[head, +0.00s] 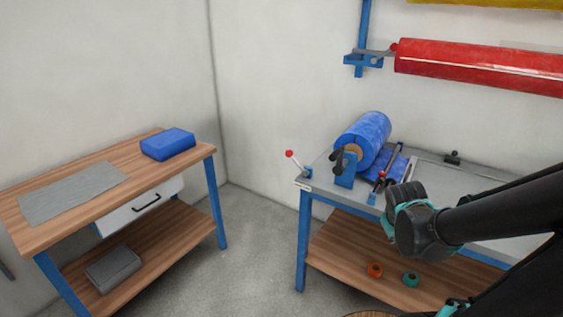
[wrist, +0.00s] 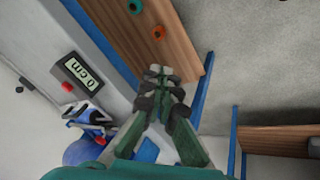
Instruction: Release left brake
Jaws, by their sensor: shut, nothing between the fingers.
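A lever with a red ball knob (head: 290,154) stands on a blue bracket at the left front corner of the grey bench (head: 455,183). Another small red-knobbed lever (head: 382,175) is by the blue film roll (head: 364,138). A third red knob (head: 394,47) is at the left end of the red wall roll (head: 480,66). I cannot tell which is the left brake. My gripper (wrist: 160,75) is shut and empty in the wrist view, near the bench's front edge. In the head view my dark arm reaches in from the right; its fingertips are unclear.
A wooden table (head: 165,151) with a blue folded item (head: 168,144) and a grey sheet (head: 73,192) stands at left. Orange (head: 375,270) and teal (head: 411,279) rings lie on the bench's lower shelf. A display (wrist: 78,74) reads 0 cm. Floor between the tables is free.

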